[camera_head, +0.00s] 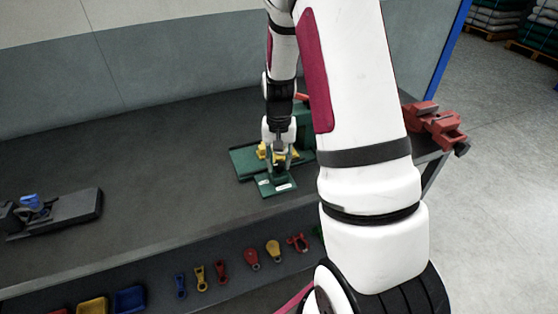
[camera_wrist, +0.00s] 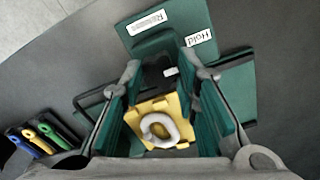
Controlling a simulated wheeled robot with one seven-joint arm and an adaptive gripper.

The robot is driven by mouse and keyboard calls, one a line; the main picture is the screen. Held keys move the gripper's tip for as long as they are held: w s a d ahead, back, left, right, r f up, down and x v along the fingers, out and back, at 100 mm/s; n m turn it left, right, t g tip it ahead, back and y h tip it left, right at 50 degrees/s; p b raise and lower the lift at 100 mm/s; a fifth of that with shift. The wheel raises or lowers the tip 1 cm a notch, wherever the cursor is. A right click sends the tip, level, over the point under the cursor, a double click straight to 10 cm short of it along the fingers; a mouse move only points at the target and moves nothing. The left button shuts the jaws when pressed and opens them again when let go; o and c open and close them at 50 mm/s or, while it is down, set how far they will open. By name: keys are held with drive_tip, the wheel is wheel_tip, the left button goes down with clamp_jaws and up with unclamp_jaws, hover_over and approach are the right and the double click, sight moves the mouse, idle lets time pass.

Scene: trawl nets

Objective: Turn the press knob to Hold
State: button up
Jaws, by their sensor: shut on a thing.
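The green press (camera_head: 243,160) stands on the dark bench, with a label plate (camera_head: 268,191) at its front. In the wrist view the plate (camera_wrist: 172,42) carries a "Release" label (camera_wrist: 146,22) and a "Hold" label (camera_wrist: 198,37), both upside down. A dark knob (camera_wrist: 156,76) with a small white mark sits between my fingertips. The mark lies on the knob's right side, on the side of the Hold label. My gripper (camera_head: 278,168) points down and is shut on the knob; it also shows in the wrist view (camera_wrist: 160,66). My fingers hide the knob's sides.
A yellow block (camera_wrist: 160,108) with a white ring lies between my fingers' bases in the wrist view. A red vise (camera_head: 436,124) is at the bench's right end. A black fixture (camera_head: 72,207) stands far left. Coloured tools (camera_head: 220,272) hang along the front; the bench's middle is clear.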

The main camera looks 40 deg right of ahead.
sight(279, 164)
drive_tip(key=o, duration=1.2)
drive_tip(key=shift+c, duration=0.2)
wheel_tip(279, 164, up, 12)
